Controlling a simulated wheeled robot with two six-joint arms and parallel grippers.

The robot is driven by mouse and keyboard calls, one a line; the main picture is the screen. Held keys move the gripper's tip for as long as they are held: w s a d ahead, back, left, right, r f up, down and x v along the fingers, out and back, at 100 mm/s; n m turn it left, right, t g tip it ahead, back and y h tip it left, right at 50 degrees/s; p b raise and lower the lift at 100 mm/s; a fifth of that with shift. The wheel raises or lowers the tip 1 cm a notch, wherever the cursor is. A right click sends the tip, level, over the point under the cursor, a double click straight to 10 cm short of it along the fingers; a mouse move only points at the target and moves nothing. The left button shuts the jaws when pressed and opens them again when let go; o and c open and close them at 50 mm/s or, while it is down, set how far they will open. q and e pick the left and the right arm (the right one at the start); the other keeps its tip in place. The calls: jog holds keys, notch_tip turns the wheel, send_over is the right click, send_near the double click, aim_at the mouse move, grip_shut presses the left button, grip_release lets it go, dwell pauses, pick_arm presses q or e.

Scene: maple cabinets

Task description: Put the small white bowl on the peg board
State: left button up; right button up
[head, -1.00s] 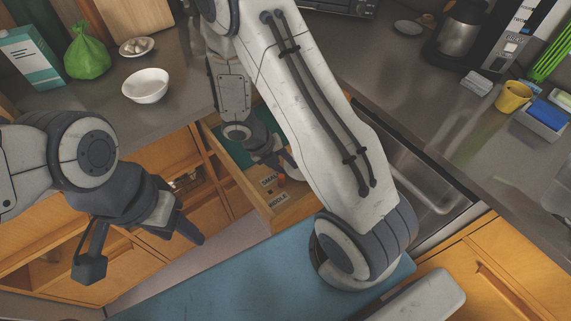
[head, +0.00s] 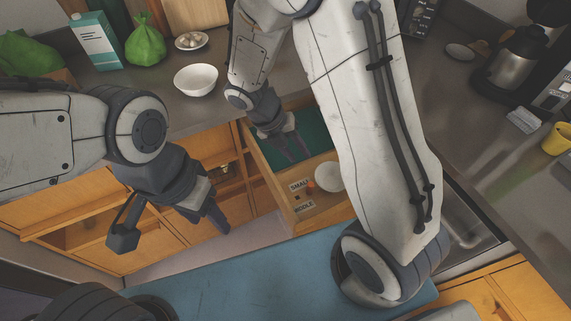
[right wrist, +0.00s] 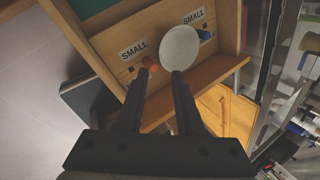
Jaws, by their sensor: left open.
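The small white bowl (head: 328,176) is inside the open drawer on the peg board (head: 322,202), beside a SMALL label and partly hidden by my right arm. In the right wrist view the white bowl (right wrist: 181,50) shows as a pale disc between two SMALL labels. My right gripper (head: 298,158) is above the drawer, left of the bowl. Its fingers are spread with nothing between them; in the right wrist view one fingertip overlaps the bowl's lower edge, and I cannot tell whether they touch. My left gripper (head: 175,235) is open and empty in front of the lower cabinets.
A larger white bowl (head: 196,80) stands on the counter near a dish of eggs (head: 191,41), a green bag (head: 146,45) and a carton (head: 94,41). An orange peg (head: 310,187) shows on the board. The drawer front stands out over the floor.

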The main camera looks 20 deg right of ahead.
jog(key=s+a+r+m+y, duration=0.2)
jog(key=s+a+r+m, duration=0.2)
jog(key=m, duration=0.4)
jog(key=s+a+r+m+y, duration=0.2)
jog(key=s+a+r+m, duration=0.2)
jog(key=s+m, duration=0.3)
jog(key=s+a+r+m+t+y, duration=0.1)
jog(key=s+a+r+m, duration=0.3)
jog(key=m, duration=0.5)
jog(key=shift+s+r+m+y, duration=0.2)
jog(key=shift+s+m+y, duration=0.25)
jog(key=shift+s, duration=0.4)
